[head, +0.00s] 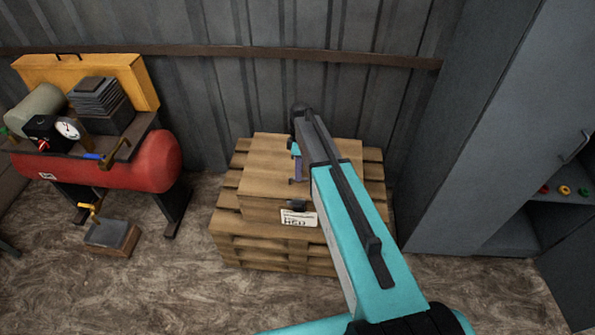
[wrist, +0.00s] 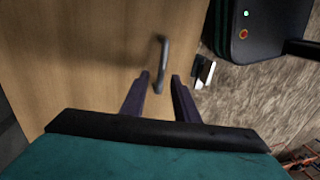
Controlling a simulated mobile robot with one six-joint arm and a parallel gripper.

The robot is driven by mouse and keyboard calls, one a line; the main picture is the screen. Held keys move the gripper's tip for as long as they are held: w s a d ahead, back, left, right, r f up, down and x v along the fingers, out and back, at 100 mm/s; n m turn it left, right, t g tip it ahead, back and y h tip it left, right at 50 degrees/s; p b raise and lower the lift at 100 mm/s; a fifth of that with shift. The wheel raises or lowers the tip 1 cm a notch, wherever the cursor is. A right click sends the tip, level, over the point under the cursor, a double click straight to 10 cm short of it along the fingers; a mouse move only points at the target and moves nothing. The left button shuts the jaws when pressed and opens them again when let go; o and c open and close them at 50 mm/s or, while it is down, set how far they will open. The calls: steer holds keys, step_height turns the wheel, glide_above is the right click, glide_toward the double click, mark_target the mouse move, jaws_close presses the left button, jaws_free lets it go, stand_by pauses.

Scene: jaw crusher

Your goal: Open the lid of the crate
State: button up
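The wooden crate (head: 262,172) stands closed on a stack of pallets in the head view, with a dark latch (head: 297,206) and a white label on its front. Its lid fills much of the wrist view (wrist: 70,60). A grey bar handle (wrist: 164,55) stands on the lid, and the latch (wrist: 204,70) shows at the lid's edge. My gripper (head: 297,170) points down over the crate. In the wrist view my gripper's two dark fingers (wrist: 160,80) are apart. The handle's near end lies between them in the picture; contact cannot be told. My arm hides part of the crate.
A red compressor (head: 155,160) with a gauge stands at the left, with a small box (head: 110,238) on the floor before it. A grey cabinet (head: 480,130) stands at the right. A corrugated wall (head: 230,90) is close behind the pallets (head: 225,225).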

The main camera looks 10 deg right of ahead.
steer(key=shift+f, duration=0.3)
jaws_close()
steer(key=shift+a, duration=0.15)
steer(key=shift+r, duration=0.1)
steer(key=shift+r, duration=0.1)
